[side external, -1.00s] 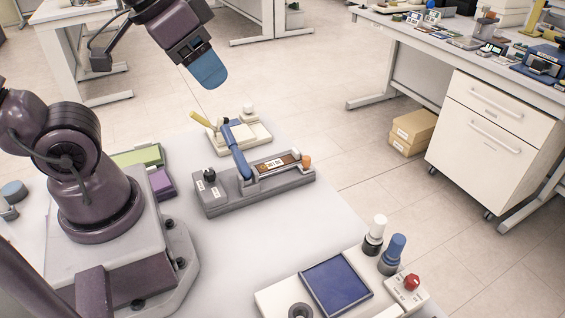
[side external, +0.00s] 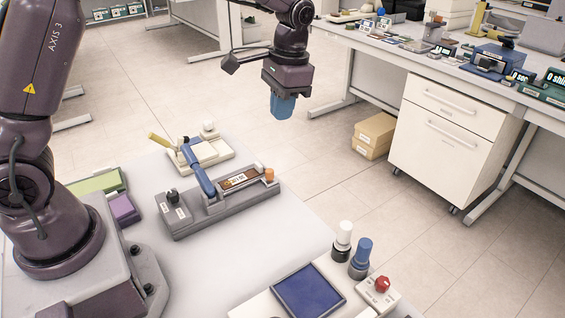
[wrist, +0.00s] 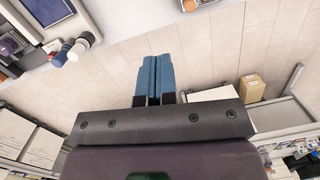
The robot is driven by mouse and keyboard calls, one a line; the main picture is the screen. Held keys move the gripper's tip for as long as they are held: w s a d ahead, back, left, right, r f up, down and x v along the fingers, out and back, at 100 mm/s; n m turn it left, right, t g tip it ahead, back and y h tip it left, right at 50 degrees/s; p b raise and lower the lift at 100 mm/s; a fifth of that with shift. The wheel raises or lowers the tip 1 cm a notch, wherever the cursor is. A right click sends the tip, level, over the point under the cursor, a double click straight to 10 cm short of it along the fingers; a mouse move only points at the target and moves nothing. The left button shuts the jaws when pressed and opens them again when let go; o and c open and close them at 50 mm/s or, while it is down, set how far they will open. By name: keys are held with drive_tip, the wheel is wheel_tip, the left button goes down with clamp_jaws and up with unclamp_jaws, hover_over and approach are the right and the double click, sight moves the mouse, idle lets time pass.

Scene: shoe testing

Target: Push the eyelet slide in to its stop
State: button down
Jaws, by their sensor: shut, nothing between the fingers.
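A long grey fixture (side external: 220,212) lies on the white table, with a blue lever (side external: 198,170) slanting up from its middle. A brown slide-like strip (side external: 240,178) with a pale label lies in its right part, and an orange knob (side external: 269,174) stands at that right end. I cannot tell for sure which part is the eyelet slide, or how far in it sits. My gripper (side external: 282,107) has blue fingers pointing down, in the air beyond the fixture's right end, touching nothing. In the wrist view its fingers (wrist: 153,78) are pressed together and empty.
A cream fixture (side external: 208,153) with a yellow handle stands behind the grey one. A blue pad (side external: 307,290), a white knob, a blue knob and a red button box (side external: 380,292) are at the front right. Green and purple blocks (side external: 124,208) lie at left.

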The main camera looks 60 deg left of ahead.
drive_tip(key=w+a+f+m+g+y, duration=0.1)
drive_tip(key=w+f+m+g, duration=0.1)
drive_tip(key=w+f, duration=0.7)
drive_tip(key=m, duration=0.2)
hover_over(274, 180)
drive_tip(key=w+d, duration=0.1)
drive_tip(key=w, duration=0.2)
drive_tip(key=shift+g, duration=0.3)
wheel_tip(274, 180, down, 9)
drive_tip(key=shift+s+d+r, duration=0.15)
drive_tip(key=shift+s+a, duration=0.25)
drive_tip(key=shift+s, duration=0.15)
drive_tip(key=s, duration=0.9)
drive_tip(key=shift+s, duration=0.1)
